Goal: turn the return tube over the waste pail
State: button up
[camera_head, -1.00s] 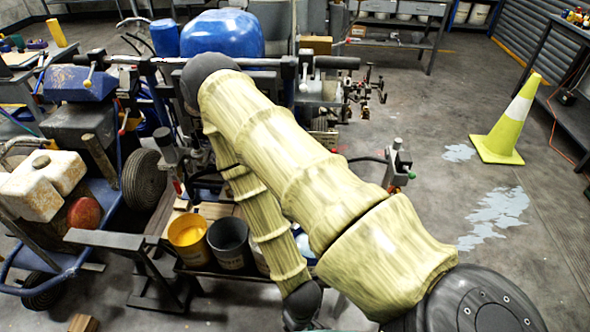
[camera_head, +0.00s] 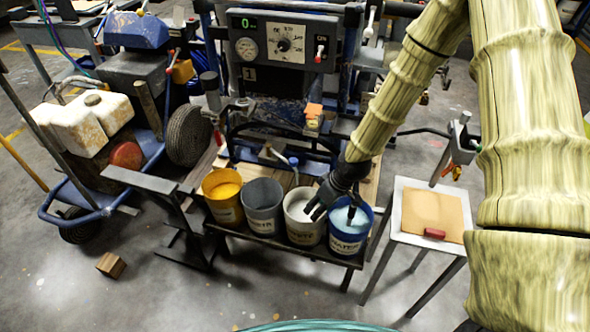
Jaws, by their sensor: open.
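A row of pails stands on a low bench: a yellow one (camera_head: 223,203), a dark grey one (camera_head: 263,208), a white one (camera_head: 304,226) and a blue one (camera_head: 347,238). Their labels are too small to read surely, so I cannot tell which is the waste pail. My gripper (camera_head: 333,212) is open, pointing down over the white and blue pails, right of that tube. It hides part of both rims.
A striping machine with a gauge panel (camera_head: 284,45) stands behind the pails. A small table (camera_head: 400,232) with a tan sheet and red block is at right. A grey stand (camera_head: 185,225) and wheeled cart (camera_head: 75,195) are at left. A wooden block (camera_head: 111,265) lies on the floor.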

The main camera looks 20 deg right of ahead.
aim_at(294, 160)
jog(key=w+d+r+n+t+b, duration=0.1)
jog(key=w+d+r, duration=0.2)
jog(key=w, duration=0.1)
jog(key=w+d+r+n+b, duration=0.2)
jog(key=w+d, duration=0.1)
jog(key=w, duration=0.2)
jog(key=shift+m, duration=0.3)
jog(key=w+a, duration=0.8)
jog(key=shift+w, duration=0.4)
jog(key=shift+w+a+f+p, duration=0.15)
jog(key=shift+f+p, duration=0.15)
jog(key=shift+f, duration=0.2)
jog(key=shift+c, duration=0.2)
grip_shut()
